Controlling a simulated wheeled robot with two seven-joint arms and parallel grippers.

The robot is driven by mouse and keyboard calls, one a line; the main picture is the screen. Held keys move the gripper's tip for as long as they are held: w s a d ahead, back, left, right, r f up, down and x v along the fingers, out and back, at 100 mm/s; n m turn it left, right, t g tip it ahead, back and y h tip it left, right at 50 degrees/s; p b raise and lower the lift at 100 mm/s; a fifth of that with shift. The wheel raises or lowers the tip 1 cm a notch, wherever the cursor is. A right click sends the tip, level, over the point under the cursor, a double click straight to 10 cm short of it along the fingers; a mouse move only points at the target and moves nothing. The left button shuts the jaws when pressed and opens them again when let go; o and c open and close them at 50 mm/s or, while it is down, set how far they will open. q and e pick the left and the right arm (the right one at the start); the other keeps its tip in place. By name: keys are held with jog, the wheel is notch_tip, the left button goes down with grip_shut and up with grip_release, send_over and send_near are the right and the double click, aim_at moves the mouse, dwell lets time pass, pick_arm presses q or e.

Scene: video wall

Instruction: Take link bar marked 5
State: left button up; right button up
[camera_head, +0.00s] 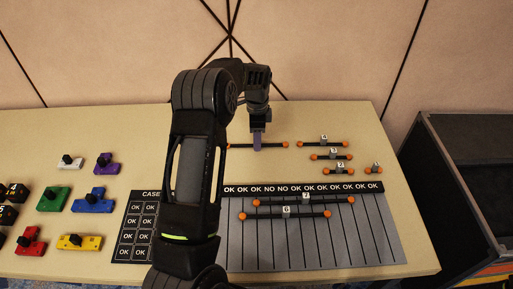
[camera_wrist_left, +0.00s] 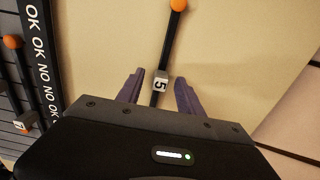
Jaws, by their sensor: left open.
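The link bar marked 5 (camera_head: 273,145) lies on the far middle of the table, a black bar with an orange ball at its right end. My left gripper (camera_head: 257,144) points down at the bar's middle. In the wrist view the gripper (camera_wrist_left: 158,82) is open, with a purple finger on either side of the bar. My right gripper is out of view.
Bars marked 4 (camera_head: 334,143), 3 (camera_head: 344,157) and 2 (camera_head: 331,170) lie to the right, with a short piece beside them. Bars 7 (camera_head: 325,201) and 6 (camera_head: 307,214) lie on the grey OK/NO board (camera_head: 350,245). Coloured blocks stand left; a dark cabinet (camera_head: 465,140) stands right.

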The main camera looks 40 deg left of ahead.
pick_arm(q)
jog(key=shift+f, duration=0.45)
jog(key=shift+r, duration=0.1)
grip_shut()
dwell(0.4)
dwell(0.3)
